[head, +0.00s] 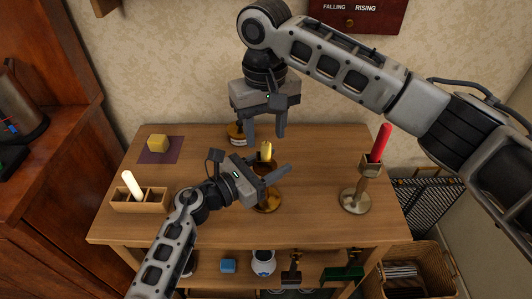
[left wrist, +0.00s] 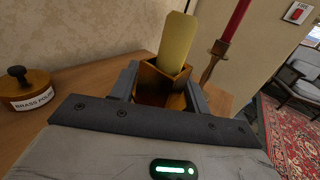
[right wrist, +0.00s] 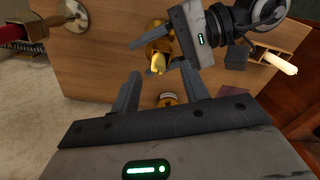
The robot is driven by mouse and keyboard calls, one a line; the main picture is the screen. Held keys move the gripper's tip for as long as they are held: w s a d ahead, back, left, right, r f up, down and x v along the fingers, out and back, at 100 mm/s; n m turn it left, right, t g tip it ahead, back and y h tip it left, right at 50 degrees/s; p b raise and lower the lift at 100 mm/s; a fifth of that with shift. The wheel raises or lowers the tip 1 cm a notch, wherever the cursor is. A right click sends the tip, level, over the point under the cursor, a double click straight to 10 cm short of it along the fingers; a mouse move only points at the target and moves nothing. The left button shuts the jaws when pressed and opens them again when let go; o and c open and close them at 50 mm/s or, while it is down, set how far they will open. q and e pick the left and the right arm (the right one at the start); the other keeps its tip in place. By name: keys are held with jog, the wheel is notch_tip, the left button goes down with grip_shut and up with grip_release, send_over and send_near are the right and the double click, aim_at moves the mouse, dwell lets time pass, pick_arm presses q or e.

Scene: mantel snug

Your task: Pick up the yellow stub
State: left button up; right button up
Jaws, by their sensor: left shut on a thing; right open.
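The yellow stub (head: 265,151) stands upright in the square cup of a brass candlestick (head: 268,204) at the middle of the table. In the left wrist view the stub (left wrist: 176,42) rises out of the brass cup (left wrist: 152,80). My left gripper (head: 272,183) is shut on this candlestick, its fingers on either side of the cup. My right gripper (head: 266,136) is open and empty, pointing down above the stub. In the right wrist view the stub (right wrist: 158,64) shows just beyond the open fingers, apart from them.
A red candle (head: 381,142) stands in a tall candlestick (head: 354,202) at the right. A wooden box (head: 153,206) with a white candle (head: 131,184) is at the left. A yellow block (head: 158,143) sits on a dark mat (head: 173,156). A polish pot (head: 236,138) stands behind.

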aim_at(266, 143)
jog(key=f, duration=0.2)
jog(key=w+f, duration=0.1)
jog(key=f, duration=0.1)
jog(key=shift+f, duration=0.4)
grip_shut()
jog(key=shift+r, duration=0.15)
notch_tip(266, 143, up, 10)
jog(key=shift+f, duration=0.1)
pick_arm(q)
jog(key=o, duration=1.1)
